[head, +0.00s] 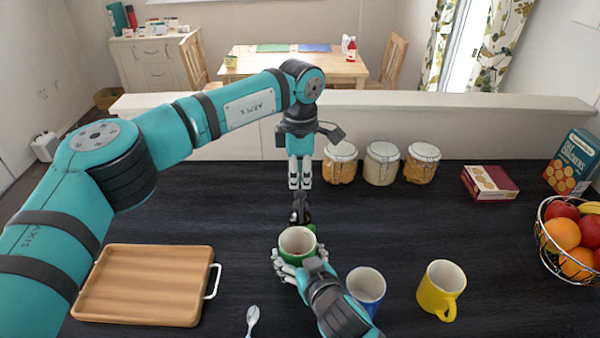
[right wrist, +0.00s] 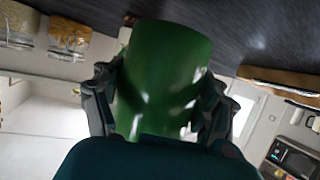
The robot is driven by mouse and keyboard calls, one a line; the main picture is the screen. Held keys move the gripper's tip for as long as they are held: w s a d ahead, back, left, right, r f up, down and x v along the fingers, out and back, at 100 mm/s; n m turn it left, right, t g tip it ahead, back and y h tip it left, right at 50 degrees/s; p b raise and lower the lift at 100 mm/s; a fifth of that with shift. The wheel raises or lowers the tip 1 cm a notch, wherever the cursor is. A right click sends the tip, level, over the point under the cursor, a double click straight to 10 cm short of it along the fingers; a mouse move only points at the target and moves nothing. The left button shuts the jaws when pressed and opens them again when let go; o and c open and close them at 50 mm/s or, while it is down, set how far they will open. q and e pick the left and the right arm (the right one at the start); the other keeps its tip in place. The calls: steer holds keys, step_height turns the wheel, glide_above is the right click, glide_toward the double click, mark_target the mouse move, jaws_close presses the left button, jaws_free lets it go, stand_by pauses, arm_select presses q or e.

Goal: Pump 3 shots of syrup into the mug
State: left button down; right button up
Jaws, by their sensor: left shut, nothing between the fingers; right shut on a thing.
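A green mug (head: 297,243) with a pale inside is upright in my right gripper (head: 296,268), whose fingers close around its sides. In the right wrist view the green mug (right wrist: 165,80) fills the middle between the fingers. Just behind the mug stands a small dark thing (head: 299,210), which looks like the syrup bottle with its pump; its lower part is hidden by the mug. My left gripper (head: 300,186) points straight down, shut and empty, with its tips just above or behind that dark top; I cannot tell whether they touch.
A blue mug (head: 367,288) and a yellow mug (head: 440,287) stand to the right. A wooden board (head: 145,285) and a spoon (head: 252,318) lie at left front. Several lidded jars (head: 381,164), a box (head: 489,183) and a fruit basket (head: 570,240) line the back and right.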

arm_select(q)
steer(key=shift+f, duration=1.05)
steer(key=shift+s+f, duration=0.15)
steer(key=shift+f, duration=0.75)
steer(key=shift+r, duration=3.65)
step_height(320, 180, up, 3)
glide_above(300, 193)
step_height(300, 193, down, 4)
steer(key=shift+f, duration=0.5)
